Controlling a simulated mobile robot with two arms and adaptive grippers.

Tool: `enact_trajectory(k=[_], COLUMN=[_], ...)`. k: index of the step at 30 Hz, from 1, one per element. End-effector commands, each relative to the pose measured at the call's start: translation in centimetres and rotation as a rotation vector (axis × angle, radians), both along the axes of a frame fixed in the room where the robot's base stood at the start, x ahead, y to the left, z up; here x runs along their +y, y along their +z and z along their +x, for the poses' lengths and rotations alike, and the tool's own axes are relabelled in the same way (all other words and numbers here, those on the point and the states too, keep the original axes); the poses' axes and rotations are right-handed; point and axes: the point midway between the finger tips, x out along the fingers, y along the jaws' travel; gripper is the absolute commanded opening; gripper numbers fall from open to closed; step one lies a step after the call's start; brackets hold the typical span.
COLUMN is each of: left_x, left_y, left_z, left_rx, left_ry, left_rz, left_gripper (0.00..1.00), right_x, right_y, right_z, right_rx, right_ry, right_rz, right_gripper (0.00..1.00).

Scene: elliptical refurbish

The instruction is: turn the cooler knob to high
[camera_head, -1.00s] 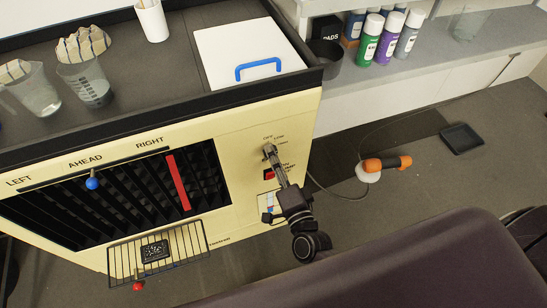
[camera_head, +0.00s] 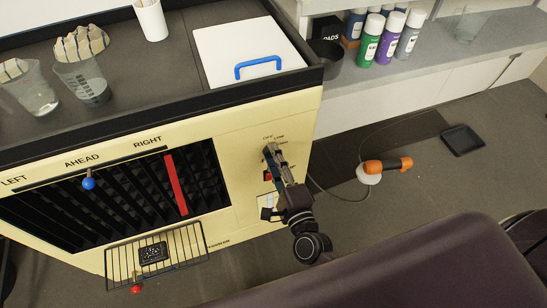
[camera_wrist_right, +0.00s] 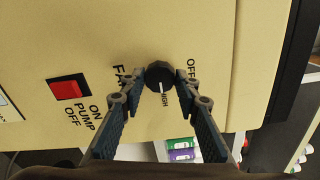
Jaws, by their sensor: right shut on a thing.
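The cooler (camera_head: 225,128) is a cream panel with a dark louvred vent. Its black round knob (camera_wrist_right: 160,75) is in the right wrist view, with a white pointer mark directed at the HIGH label (camera_wrist_right: 165,101). The OFF label (camera_wrist_right: 191,70) is to the right of the knob. My right gripper (camera_head: 272,151) is at the upper right of the cooler front, and its fingers hide the knob in the head view. In the right wrist view the two fingertips (camera_wrist_right: 158,88) are shut on opposite sides of the knob. My left gripper is not in view.
A red pump switch (camera_wrist_right: 69,88) is beside the knob. A white lid with a blue handle (camera_head: 258,67) lies on the cooler top. A wire rack (camera_head: 150,255) sticks out below the vent. An orange-handled tool (camera_head: 388,165) lies on the floor to the right.

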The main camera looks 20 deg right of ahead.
Motion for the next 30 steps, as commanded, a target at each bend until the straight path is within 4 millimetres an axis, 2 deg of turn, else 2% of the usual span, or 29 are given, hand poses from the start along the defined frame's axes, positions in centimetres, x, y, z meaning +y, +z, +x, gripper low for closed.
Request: enact_trajectory(k=[8,9,13,23,26,30], left_x=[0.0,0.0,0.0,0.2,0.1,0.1], left_y=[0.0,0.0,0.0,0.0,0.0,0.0], left_z=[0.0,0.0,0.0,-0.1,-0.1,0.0], left_rx=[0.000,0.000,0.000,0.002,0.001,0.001], left_ry=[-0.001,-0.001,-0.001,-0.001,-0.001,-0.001], left_rz=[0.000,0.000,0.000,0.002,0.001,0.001], left_gripper=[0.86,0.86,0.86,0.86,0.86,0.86], right_x=[0.0,0.0,0.0,0.0,-0.1,-0.1], right_y=[-0.1,-0.1,-0.1,-0.1,-0.2,-0.2], right_z=[0.0,0.0,0.0,-0.3,-1.4,-4.1], right_rx=[0.002,0.002,0.002,0.001,0.003,0.006], right_ry=[0.000,0.000,0.000,0.000,0.001,0.002], right_rz=[0.004,0.004,0.003,0.001,0.000,0.001], right_gripper=[0.05,0.33,0.47,0.47,0.47,0.47])
